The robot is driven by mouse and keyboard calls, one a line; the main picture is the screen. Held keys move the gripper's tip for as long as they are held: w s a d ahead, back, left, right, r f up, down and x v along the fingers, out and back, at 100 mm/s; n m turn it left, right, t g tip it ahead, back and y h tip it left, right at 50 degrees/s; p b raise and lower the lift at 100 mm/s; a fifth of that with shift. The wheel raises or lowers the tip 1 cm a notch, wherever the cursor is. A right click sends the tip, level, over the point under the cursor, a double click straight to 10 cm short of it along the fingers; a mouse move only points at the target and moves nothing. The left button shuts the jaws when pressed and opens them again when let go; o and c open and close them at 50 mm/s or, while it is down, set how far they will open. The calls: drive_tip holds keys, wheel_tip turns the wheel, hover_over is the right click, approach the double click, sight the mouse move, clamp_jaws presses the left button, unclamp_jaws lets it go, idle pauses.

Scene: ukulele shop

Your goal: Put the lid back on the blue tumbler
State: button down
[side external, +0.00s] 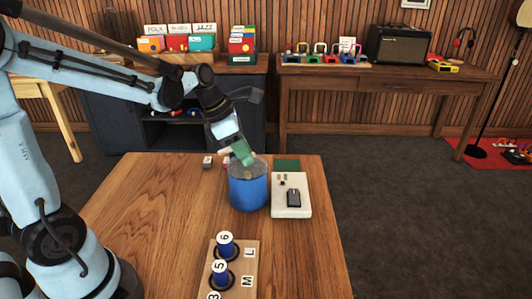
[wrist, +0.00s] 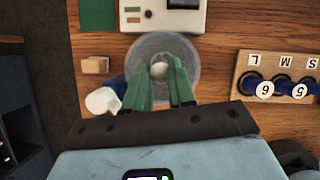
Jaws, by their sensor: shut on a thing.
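The blue tumbler (side external: 248,192) stands upright on the wooden table. A clear greyish round lid (side external: 259,165) shows at its top in the side view. In the wrist view the lid (wrist: 185,52) is a see-through disc with a pale round knob (wrist: 157,70). My gripper (side external: 244,157) reaches down from the upper left with its green fingers at the lid. The wrist view shows the fingers of my gripper (wrist: 168,72) close around the knob, shut on it. I cannot tell whether the lid touches the rim all round.
A white device (side external: 291,208) lies just right of the tumbler, near a green square (side external: 286,164). A small wooden block (wrist: 95,65) and a blue-and-white object (wrist: 104,99) are close by. A lettered rack (side external: 247,268) with numbered blue pegs stands in front.

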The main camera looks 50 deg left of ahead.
drive_tip(key=shift+c, duration=2)
unclamp_jaws()
drive_tip(key=shift+r, duration=3.5)
clamp_jaws()
